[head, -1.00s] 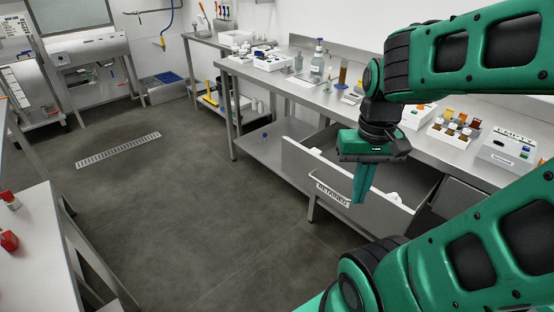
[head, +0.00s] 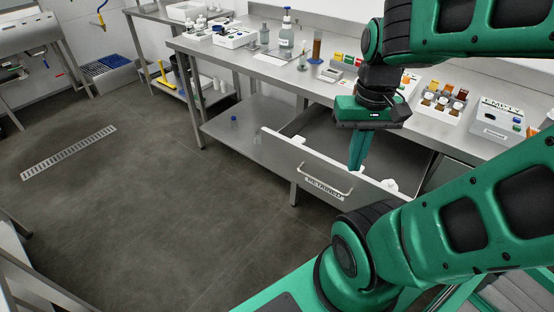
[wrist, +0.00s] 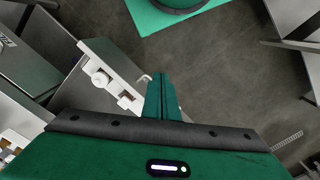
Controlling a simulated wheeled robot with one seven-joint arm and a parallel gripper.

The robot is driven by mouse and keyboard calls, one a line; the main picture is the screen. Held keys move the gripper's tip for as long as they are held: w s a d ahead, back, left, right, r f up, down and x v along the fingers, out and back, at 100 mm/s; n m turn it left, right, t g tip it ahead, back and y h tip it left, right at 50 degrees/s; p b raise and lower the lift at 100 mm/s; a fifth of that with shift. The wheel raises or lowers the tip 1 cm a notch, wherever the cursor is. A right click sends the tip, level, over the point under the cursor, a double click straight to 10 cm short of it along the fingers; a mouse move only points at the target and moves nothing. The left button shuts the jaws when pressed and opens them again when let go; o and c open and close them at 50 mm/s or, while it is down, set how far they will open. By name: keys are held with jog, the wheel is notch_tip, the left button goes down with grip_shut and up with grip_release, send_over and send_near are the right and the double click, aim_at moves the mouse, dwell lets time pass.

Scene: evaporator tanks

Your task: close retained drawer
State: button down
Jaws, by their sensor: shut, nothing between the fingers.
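The drawer labelled RETAINED (head: 285,147) stands pulled out from under the steel bench, its grey front panel facing the floor area. Its bar handle (head: 322,190) is on the front, above the label. White items lie inside, and they also show in the wrist view (wrist: 101,78). My gripper (head: 356,167) points down with its fingers shut and empty. In the head view the fingers overlap the top edge of the front panel. In the wrist view the fingers (wrist: 162,82) are over the floor just outside the front, close to the handle. I cannot tell whether they touch it.
A lower shelf (head: 240,125) is left of the drawer. The floor (head: 150,200) in front of the drawer is clear, with a drain grate (head: 68,153).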

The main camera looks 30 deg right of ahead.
jog(key=n, duration=0.1)
jog(key=n+t+h, duration=0.2)
jog(key=n+h, duration=0.2)
jog(key=n, duration=2.3)
send_near(278, 159)
jog(key=s+a+r, duration=0.3)
jog(key=s+a, duration=0.1)
jog(key=a, duration=0.1)
jog(key=shift+w+d+f, duration=0.45)
jog(key=shift+d+f, duration=0.7)
jog(key=shift+f, duration=0.4)
jog(key=shift+w+d+f, duration=0.45)
jog(key=shift+d+f, duration=0.65)
jog(key=shift+f, duration=0.45)
jog(key=shift+w+d+f, duration=0.45)
jog(key=shift+d+f, duration=0.7)
jog(key=shift+f, duration=0.4)
